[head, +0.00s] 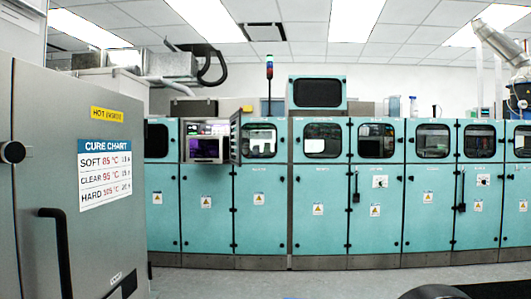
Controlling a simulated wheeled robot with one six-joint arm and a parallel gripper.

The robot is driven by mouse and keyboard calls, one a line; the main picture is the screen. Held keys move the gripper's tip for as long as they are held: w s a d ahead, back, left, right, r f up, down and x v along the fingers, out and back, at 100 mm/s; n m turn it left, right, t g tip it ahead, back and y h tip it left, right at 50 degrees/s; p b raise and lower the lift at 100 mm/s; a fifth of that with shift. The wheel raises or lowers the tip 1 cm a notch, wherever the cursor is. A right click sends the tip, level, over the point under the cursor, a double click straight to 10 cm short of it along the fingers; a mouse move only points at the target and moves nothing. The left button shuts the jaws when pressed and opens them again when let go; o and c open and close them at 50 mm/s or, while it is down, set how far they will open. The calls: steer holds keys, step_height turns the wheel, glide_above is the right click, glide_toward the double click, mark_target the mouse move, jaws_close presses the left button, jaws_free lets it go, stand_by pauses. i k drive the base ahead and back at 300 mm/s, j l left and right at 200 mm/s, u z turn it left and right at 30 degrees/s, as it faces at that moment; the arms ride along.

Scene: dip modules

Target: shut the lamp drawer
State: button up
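I cannot make out a lamp drawer for certain in the head view. A large grey cabinet (40,120) fills the left side, close to me. It has a black round knob (12,152), a black bar handle (54,232) and a cure chart label (105,172). A black slanted patch (122,287) shows low on its face, cut off by the frame's bottom edge. My gripper is not in view; dark shapes at the bottom right edge are too cropped to tell.
A row of teal machine cabinets (262,210) lines the back. One upper bay (205,148) has its door (235,138) swung open, with a lit screen inside. A signal tower (269,68) stands above. Pale floor (300,284) is clear before the row.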

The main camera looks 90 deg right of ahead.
mark_target(214, 159)
steer(key=z, duration=2.35)
steer(key=i+u, duration=0.1)
steer(key=i, duration=0.6)
steer(key=i+l, duration=0.2)
steer(key=i, duration=0.45)
steer(key=j+u, duration=0.05)
